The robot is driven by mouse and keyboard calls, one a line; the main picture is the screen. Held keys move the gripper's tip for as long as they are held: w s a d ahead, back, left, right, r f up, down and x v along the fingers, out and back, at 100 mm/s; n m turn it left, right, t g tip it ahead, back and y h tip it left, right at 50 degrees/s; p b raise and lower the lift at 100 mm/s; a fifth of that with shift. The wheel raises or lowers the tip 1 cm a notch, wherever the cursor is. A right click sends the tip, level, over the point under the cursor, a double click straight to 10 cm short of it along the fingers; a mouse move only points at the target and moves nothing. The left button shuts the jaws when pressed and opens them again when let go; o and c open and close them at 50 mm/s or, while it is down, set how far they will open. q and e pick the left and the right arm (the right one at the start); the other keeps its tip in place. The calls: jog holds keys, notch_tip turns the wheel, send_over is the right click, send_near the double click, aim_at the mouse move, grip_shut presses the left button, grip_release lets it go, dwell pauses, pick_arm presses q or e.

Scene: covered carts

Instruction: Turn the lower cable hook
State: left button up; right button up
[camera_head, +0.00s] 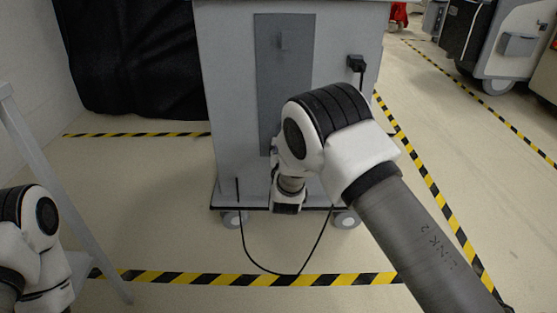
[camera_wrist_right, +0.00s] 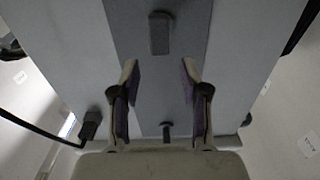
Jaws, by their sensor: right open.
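The cart (camera_head: 225,90) stands ahead with a dark grey panel on its face. The upper cable hook (camera_head: 282,40) is a grey block high on the panel; in the right wrist view it seems to be the smaller dark block (camera_wrist_right: 167,130). The lower cable hook (camera_wrist_right: 160,33) seems to be the nearer, larger dark block, as the wrist picture looks upside down. In the head view my right arm hides it. My right gripper (camera_wrist_right: 160,72) is open and empty, its fingers apart over the panel and short of this hook. My left gripper is out of view.
A black plug (camera_head: 356,63) sits on the cart's right side, and a black cable (camera_head: 275,272) loops onto the floor. A grey frame (camera_head: 50,175) stands at the left. Black covering (camera_head: 130,60) hangs behind. Striped tape marks the floor.

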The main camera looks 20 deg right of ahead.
jog(key=b+x, duration=0.1)
jog(key=x, duration=0.1)
jog(key=b+x, duration=0.1)
jog(key=x, duration=0.1)
jog(key=b+x, duration=0.1)
jog(key=x, duration=0.2)
jog(key=shift+f, duration=0.35)
jog(key=shift+w+d+r, duration=0.15)
jog(key=shift+w, duration=0.3)
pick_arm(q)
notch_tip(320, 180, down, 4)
pick_arm(e)
jog(key=shift+c, duration=0.3)
grip_shut()
